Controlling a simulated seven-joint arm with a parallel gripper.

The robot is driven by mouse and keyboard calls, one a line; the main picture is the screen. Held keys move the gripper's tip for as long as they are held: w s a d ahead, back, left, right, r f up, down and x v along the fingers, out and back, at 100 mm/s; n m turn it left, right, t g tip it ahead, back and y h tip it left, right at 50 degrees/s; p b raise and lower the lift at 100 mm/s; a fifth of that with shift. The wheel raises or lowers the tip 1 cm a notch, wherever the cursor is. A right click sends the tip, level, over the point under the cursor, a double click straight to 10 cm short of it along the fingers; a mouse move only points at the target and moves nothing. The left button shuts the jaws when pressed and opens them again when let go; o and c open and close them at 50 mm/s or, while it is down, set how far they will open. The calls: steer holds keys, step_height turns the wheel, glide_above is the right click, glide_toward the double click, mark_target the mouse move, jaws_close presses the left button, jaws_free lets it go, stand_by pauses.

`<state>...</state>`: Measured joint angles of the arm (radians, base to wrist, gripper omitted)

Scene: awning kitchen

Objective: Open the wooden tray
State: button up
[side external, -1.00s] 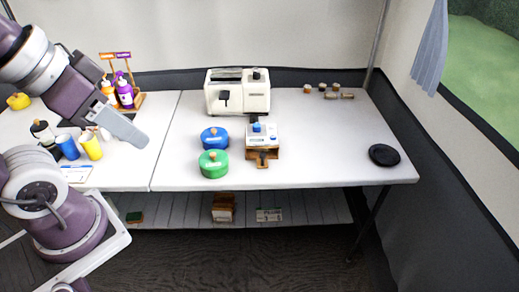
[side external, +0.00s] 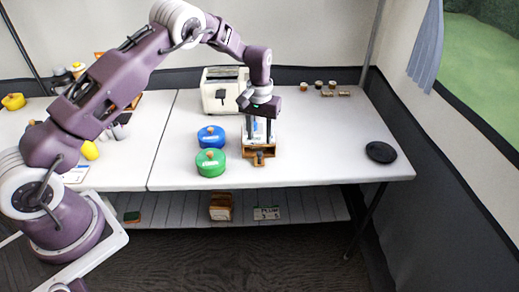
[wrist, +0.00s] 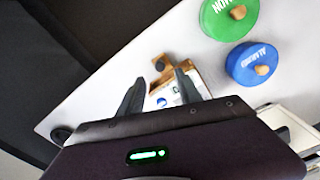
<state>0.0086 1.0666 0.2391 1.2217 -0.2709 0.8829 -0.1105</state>
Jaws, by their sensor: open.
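The wooden tray (side external: 260,154) sits under a small white device (side external: 258,128) near the table's front middle, with a wooden tab facing the front edge. In the wrist view, the tray's wooden tab (wrist: 162,63) shows just beyond the fingertips. My gripper (side external: 259,134) points down over the device and tray. In the wrist view, my gripper (wrist: 159,80) is open, with part of the white device and its blue knob (wrist: 162,102) visible between the fingers. I cannot tell whether the fingers touch anything. My gripper hides part of the device in the side view.
A green lidded pot (side external: 211,163) and a blue lidded pot (side external: 211,136) stand close to the left of the tray. A white toaster (side external: 219,92) is behind. A black disc (side external: 381,152) lies at the right. The table between the tray and disc is clear.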

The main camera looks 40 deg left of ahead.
mark_target(260, 152)
step_height(260, 152, down, 6)
steer(key=shift+f, duration=0.25)
steer(key=shift+c, duration=0.4)
jaws_close()
stand_by(0.9)
